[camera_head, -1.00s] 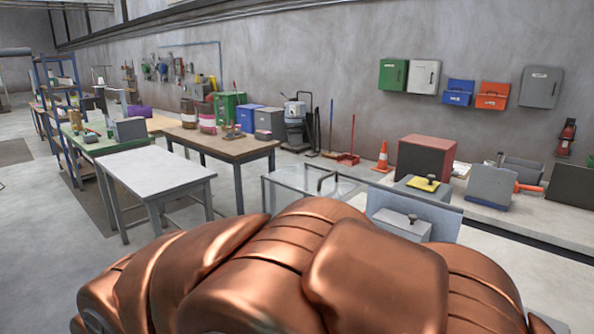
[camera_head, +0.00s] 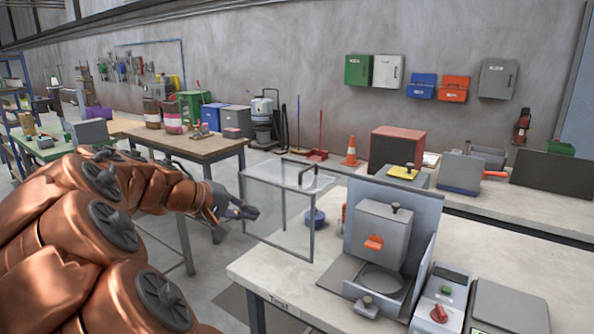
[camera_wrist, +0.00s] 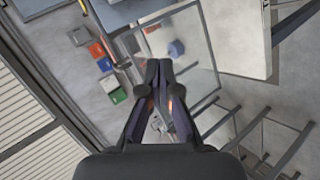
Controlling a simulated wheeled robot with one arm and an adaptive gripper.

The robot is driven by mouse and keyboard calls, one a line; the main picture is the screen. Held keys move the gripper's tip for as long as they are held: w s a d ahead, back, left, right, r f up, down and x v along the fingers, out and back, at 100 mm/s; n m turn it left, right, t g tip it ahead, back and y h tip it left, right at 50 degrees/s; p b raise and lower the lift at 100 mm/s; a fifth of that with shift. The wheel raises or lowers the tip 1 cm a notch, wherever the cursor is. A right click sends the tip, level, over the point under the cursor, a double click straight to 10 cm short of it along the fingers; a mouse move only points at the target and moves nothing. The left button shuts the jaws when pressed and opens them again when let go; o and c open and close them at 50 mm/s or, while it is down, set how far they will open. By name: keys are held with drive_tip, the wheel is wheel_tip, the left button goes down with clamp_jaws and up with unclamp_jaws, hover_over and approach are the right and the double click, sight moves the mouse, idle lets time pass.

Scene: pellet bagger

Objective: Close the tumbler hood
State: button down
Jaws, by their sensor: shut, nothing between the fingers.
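A clear, box-like hood (camera_head: 280,215) with thin grey edges is at the left end of the near bench, which I take to be the tumbler hood. Its front pane stands upright and juts out past the bench edge. A dark bar handle (camera_head: 307,174) is at its top right. My gripper (camera_head: 256,212) is shut and empty, at the left side of the front pane; whether it touches is unclear. In the wrist view the closed fingertips (camera_wrist: 160,84) overlap the clear pane (camera_wrist: 198,62). What is under the hood is hard to make out.
A blue round item (camera_head: 314,218) and an orange bottle are by the hood. A grey machine (camera_head: 384,232) with an orange lever stands to its right on the bench (camera_head: 262,270). A wooden-topped table (camera_head: 195,147) is behind my arm. Floor shows left of the bench.

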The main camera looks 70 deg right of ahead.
drive_tip(key=w+d+r+g+h, duration=0.2)
drive_tip(key=w+d+r+h, duration=0.1)
drive_tip(key=d, duration=0.7)
drive_tip(key=h, duration=0.2)
approach(287, 176)
wheel_tip(287, 176, up, 4)
drive_tip(key=shift+n, duration=0.3)
drive_tip(key=x, duration=0.3)
drive_tip(key=p+x, duration=0.1)
drive_tip(key=x, duration=0.2)
drive_tip(key=r+p+x, duration=0.1)
drive_tip(key=x, duration=0.2)
drive_tip(key=shift+s+d+f, duration=0.1)
drive_tip(key=shift+s+d, duration=0.15)
drive_tip(key=shift+d, duration=0.15)
drive_tip(key=shift+s+a+f+p, duration=0.15)
drive_tip(key=shift+s+p, duration=0.05)
drive_tip(key=shift+s, duration=0.45)
drive_tip(key=shift+s+a+f+p, duration=0.15)
drive_tip(key=shift+s+p, duration=0.1)
drive_tip(key=shift+s, duration=0.4)
drive_tip(key=shift+s+a+f+p, duration=0.1)
drive_tip(key=shift+s+f+p, duration=0.1)
drive_tip(key=shift+s, duration=0.4)
drive_tip(key=shift+s, duration=0.1)
